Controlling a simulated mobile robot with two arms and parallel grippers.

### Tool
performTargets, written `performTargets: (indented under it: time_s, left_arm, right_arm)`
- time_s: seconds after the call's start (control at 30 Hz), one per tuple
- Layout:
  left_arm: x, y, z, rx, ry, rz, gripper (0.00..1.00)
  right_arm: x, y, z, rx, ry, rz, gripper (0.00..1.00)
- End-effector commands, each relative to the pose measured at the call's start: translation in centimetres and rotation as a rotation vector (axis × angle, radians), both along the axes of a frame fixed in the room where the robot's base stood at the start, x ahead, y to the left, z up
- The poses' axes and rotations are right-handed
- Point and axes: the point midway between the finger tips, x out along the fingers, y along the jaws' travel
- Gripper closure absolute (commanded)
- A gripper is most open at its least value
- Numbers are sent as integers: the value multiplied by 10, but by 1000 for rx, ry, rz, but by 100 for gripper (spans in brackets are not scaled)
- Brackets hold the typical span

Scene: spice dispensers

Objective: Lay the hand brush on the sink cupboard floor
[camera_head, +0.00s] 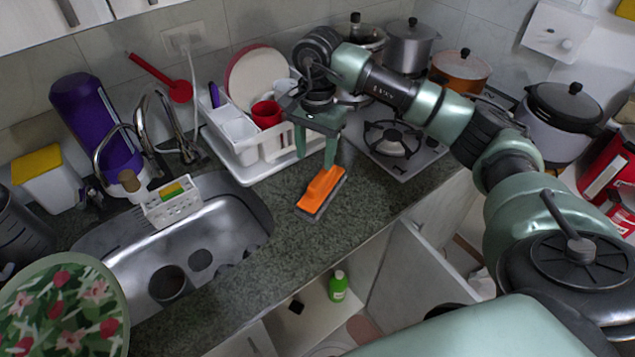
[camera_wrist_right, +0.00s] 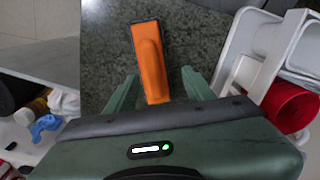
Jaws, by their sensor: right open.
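The orange hand brush (camera_head: 322,189) lies on the dark green granite counter (camera_head: 320,240), right of the sink. My right gripper (camera_head: 317,155) is open above the counter, just behind the brush. In the right wrist view the brush (camera_wrist_right: 149,62) points between the two open green fingers (camera_wrist_right: 158,90), with its near end at the fingertips. I cannot tell whether they touch it. The cupboard below the counter is open, and part of its pale floor (camera_head: 318,322) shows with a green bottle (camera_head: 338,286) standing there. My left gripper is not in view.
A white dish rack (camera_head: 247,150) with plates and a red mug stands close by my right gripper. The steel sink (camera_head: 240,215) is to the left. A gas hob (camera_head: 392,140) is to the right. An open cupboard door (camera_head: 412,275) juts out in front of the counter.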

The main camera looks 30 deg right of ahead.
Motion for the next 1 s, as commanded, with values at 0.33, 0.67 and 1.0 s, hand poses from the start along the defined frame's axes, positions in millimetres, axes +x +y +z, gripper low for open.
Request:
performTargets:
  time_s: [0.33, 0.67, 1.0]
  left_arm:
    - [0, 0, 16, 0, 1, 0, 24]
    - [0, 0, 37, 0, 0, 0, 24]
    - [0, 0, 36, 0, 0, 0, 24]
  right_arm:
    - [-4, -10, -28, -27, 14, 0, 47]
    - [-9, -14, -72, -24, 12, -1, 47]
    - [-8, -14, -76, -25, 10, 0, 70]
